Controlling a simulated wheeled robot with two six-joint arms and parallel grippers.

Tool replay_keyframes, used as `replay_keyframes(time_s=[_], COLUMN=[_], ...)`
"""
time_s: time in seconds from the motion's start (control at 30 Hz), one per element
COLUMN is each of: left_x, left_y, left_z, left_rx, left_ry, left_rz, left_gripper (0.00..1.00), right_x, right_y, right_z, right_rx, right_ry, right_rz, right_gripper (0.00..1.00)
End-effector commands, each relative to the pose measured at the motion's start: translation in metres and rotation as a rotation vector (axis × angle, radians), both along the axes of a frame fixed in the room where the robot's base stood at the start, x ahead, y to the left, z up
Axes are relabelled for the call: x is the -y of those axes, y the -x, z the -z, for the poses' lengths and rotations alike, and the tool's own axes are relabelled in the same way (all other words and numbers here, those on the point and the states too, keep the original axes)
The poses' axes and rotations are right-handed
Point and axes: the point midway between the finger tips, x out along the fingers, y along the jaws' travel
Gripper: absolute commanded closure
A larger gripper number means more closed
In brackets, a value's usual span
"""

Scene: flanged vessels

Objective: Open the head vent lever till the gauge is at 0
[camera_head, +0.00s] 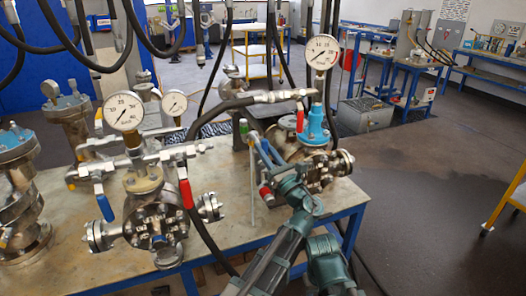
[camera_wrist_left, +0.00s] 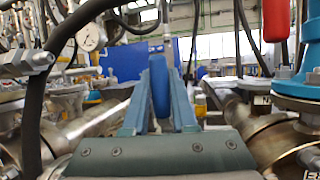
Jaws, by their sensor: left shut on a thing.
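My left gripper (camera_head: 262,146) reaches up from the bottom middle of the head view, beside the right flanged vessel (camera_head: 318,168). In the left wrist view its blue fingers (camera_wrist_left: 158,95) are shut on a blue lever (camera_wrist_left: 158,92) standing upright between them. The fingers hide part of the lever, and its valve cannot be made out clearly. A round white gauge (camera_head: 321,52) stands above the right vessel; its needle is too small to read surely. A red lever (camera_head: 300,118) hangs beside this vessel's blue neck (camera_head: 314,126). My right gripper is not in view.
The left vessel (camera_head: 157,222) carries a gauge (camera_head: 123,112), a blue lever (camera_head: 104,203) and a red lever (camera_head: 186,193). A black hose (camera_head: 215,118) runs between the fittings. The bench (camera_head: 235,225) has bare top between the vessels. Open floor lies right.

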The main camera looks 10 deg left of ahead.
Motion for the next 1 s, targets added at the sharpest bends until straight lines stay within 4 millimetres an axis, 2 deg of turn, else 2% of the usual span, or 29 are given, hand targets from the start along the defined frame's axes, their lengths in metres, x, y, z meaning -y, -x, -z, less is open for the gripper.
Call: replay_keyframes(time_s=[0.4, 0.43, 0.57, 0.6, 1.0], left_x=[0.0015, 0.0015, 0.0011, 0.0011, -0.0005], left_y=[-0.0003, -0.0003, -0.0003, -0.0002, 0.0014], left_z=[0.0010, 0.0010, 0.0009, 0.0008, 0.0026], left_rx=[-0.005, -0.005, -0.004, -0.004, -0.003], left_ry=[-0.003, -0.003, -0.003, -0.003, -0.003], left_rz=[0.003, 0.003, 0.002, 0.002, 0.000], left_gripper=[1.00, 0.71, 0.48, 0.44, 0.44], right_x=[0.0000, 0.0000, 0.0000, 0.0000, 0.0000], right_y=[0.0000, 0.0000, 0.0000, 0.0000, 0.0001], right_z=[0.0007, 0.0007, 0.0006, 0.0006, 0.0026], right_rx=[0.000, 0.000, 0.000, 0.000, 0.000], right_ry=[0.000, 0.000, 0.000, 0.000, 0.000], right_rz=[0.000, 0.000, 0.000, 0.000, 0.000], right_gripper=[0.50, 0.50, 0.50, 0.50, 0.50])
